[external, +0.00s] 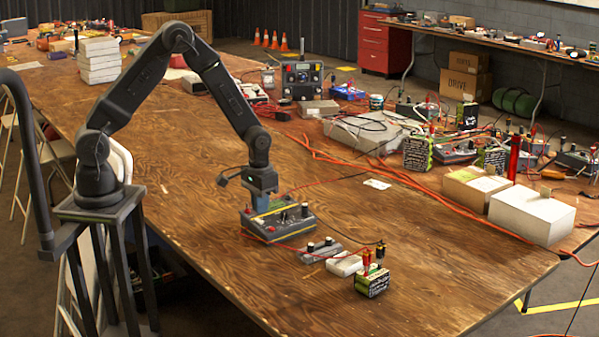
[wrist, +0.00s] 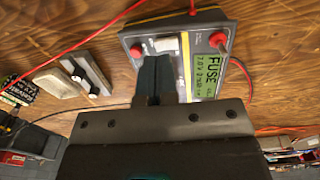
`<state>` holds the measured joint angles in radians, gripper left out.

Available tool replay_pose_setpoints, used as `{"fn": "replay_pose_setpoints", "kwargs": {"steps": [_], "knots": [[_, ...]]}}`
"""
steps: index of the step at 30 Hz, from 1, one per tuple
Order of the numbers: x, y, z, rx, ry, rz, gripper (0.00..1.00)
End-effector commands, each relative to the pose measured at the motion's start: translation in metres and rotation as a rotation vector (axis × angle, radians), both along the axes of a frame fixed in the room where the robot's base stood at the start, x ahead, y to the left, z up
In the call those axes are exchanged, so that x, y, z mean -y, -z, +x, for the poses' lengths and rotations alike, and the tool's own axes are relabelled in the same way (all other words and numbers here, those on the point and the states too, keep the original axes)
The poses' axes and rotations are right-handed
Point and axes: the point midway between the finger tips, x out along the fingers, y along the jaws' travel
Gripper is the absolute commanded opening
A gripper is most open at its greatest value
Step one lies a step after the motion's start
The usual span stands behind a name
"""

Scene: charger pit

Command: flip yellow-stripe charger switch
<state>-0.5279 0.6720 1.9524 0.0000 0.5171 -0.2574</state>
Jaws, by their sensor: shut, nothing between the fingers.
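The grey charger (external: 290,226) with a yellow stripe along its top lies on the wooden table below my gripper (external: 261,206). My gripper is shut and empty, pointing down at the left part of the charger's top panel. In the wrist view the shut fingers (wrist: 155,72) overlap the charger (wrist: 133,40) and cover part of its panel. The yellow stripe (wrist: 186,62) runs just right of the fingers. The switch is hard to make out; fingertip contact cannot be told.
Red cables (wrist: 75,45) run from the charger across the table. The front of the table is clear.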

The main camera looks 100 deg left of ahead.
Motion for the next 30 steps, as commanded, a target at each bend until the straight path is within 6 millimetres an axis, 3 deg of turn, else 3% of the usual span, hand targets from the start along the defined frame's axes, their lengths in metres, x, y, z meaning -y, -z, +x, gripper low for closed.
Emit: {"fn": "replay_pose_setpoints", "kwargs": {"steps": [30], "knots": [[0.0, 0.01, 0.0, 0.0, 0.0, 0.0, 0.0]]}}
